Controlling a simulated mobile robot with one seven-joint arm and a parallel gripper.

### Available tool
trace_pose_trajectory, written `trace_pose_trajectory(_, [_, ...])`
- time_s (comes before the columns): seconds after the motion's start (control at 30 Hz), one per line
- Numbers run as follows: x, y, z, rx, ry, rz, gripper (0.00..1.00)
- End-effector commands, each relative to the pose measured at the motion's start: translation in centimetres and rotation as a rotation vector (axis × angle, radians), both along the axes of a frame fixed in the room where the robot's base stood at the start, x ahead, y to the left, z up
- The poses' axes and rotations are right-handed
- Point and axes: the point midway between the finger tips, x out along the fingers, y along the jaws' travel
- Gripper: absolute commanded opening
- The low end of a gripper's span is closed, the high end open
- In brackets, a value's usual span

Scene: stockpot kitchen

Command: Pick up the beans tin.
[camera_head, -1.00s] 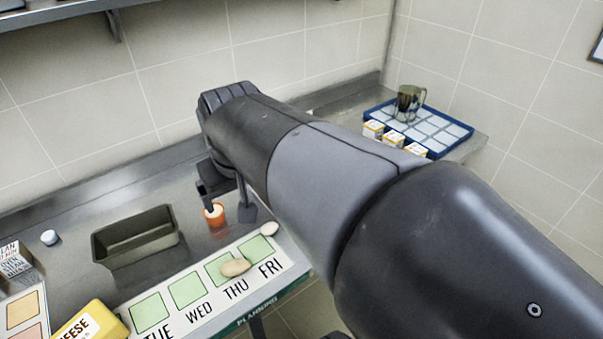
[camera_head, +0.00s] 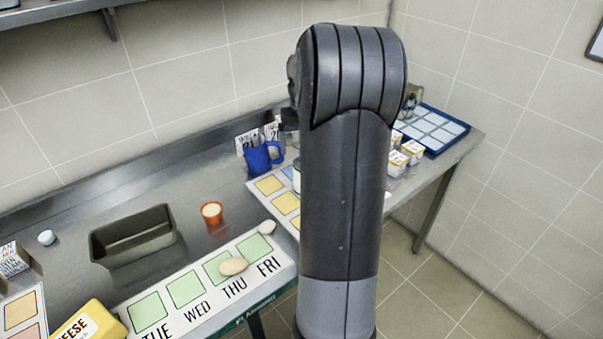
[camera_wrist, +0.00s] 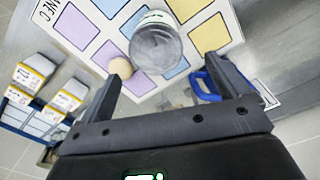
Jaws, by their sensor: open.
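A grey-topped tin (camera_wrist: 156,42) with a pale side stands on a board with coloured squares in the wrist view. Its label is not readable, so I cannot tell for sure that it is the beans tin. A sliver of a white cylinder (camera_head: 297,174), likely the same tin, shows in the head view beside my arm, which hides the rest. My gripper (camera_wrist: 168,68) is open and empty, its fingertips apart on either side of the tin's near edge in the picture. I cannot tell the height between them. In the head view my arm hides most of the gripper.
A pale egg-like object (camera_wrist: 119,66) lies by the left finger. Small cartons (camera_head: 411,150) and a blue-rimmed tray (camera_head: 462,128) are right.

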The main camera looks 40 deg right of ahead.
Motion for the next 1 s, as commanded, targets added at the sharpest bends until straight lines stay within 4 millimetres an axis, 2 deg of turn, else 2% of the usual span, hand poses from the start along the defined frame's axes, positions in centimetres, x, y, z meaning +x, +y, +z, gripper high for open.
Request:
trace_pose_trajectory(0.13, [0.0, -0.7, -1.4, 0.008, 0.006, -0.007, 0.93])
trace_pose_trajectory(0.3, [0.0, -0.7, -4.1, 0.008, 0.006, -0.006, 0.93])
trace_pose_trajectory(0.4, [0.0, -0.7, -5.4, 0.007, 0.007, -0.006, 0.93])
trace_pose_trajectory(0.57, [-0.1, -0.6, -6.4, 0.007, 0.006, -0.007, 0.93])
trace_pose_trajectory(0.8, [-0.5, -0.3, -9.9, 0.008, 0.006, -0.005, 0.93])
trace_pose_trajectory(1.0, [-0.5, -0.3, -11.3, 0.006, 0.004, -0.007, 0.93])
